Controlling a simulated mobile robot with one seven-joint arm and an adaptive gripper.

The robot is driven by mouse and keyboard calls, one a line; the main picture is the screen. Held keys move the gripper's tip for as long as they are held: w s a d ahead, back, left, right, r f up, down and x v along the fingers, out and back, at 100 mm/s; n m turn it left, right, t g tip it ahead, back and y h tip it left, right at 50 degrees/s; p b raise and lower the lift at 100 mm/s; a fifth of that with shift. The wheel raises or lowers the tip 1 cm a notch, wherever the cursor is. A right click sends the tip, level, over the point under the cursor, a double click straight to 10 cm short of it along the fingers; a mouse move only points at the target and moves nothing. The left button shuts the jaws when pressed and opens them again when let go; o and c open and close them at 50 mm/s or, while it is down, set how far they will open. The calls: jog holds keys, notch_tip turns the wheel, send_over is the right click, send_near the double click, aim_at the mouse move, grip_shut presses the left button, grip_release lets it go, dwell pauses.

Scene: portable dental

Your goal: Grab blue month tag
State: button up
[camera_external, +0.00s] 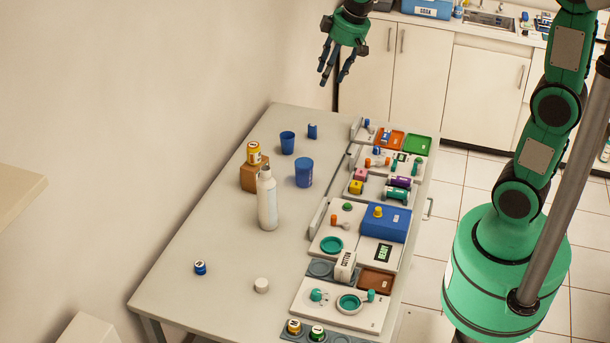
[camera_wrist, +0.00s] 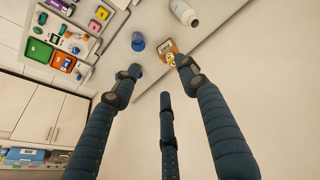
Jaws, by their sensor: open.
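My gripper (camera_external: 330,77) is open and empty, high beyond the far end of the table; its three dark fingers also spread in the wrist view (camera_wrist: 160,80). A small upright blue piece with a pale mark (camera_external: 312,131) stands at the table's far end, below my gripper and apart from it. A small round blue piece with a white label (camera_external: 200,267) lies near the left front. I cannot read either label, so I cannot tell which is the blue month tag. In the wrist view, the upright piece is not clearly visible near the left fingertip.
Trays of small parts (camera_external: 330,240) line the right side. The table's left front is mostly clear.

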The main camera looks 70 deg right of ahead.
jog(key=w+d+f+g+p, duration=0.1)
jog(key=w+d+f, duration=0.65)
jog(key=d, duration=0.35)
jog(key=w+d+f+g+p, duration=0.1)
jog(key=w+d+f, duration=0.6)
jog(key=d, duration=0.4)
jog(key=w+d+f+m, duration=0.1)
jog(key=w+d+f, duration=0.1)
jog(key=d+f, duration=1.9)
jog(key=shift+w+d+f+g+y+p, duration=0.2)
jog(key=shift+f+g+y+p, duration=0.1)
jog(key=shift+f+p, duration=0.2)
jog(key=shift+f, duration=0.2)
send_over(312, 132)
jog(key=d, duration=0.1)
jog(key=shift+s+d+f, duration=0.1)
jog(key=shift+s+f, duration=0.05)
jog(key=shift+f, duration=1.95)
jog(key=shift+s+f, duration=0.15)
jog(key=shift+f, duration=1.9)
jog(key=shift+f, duration=0.15)
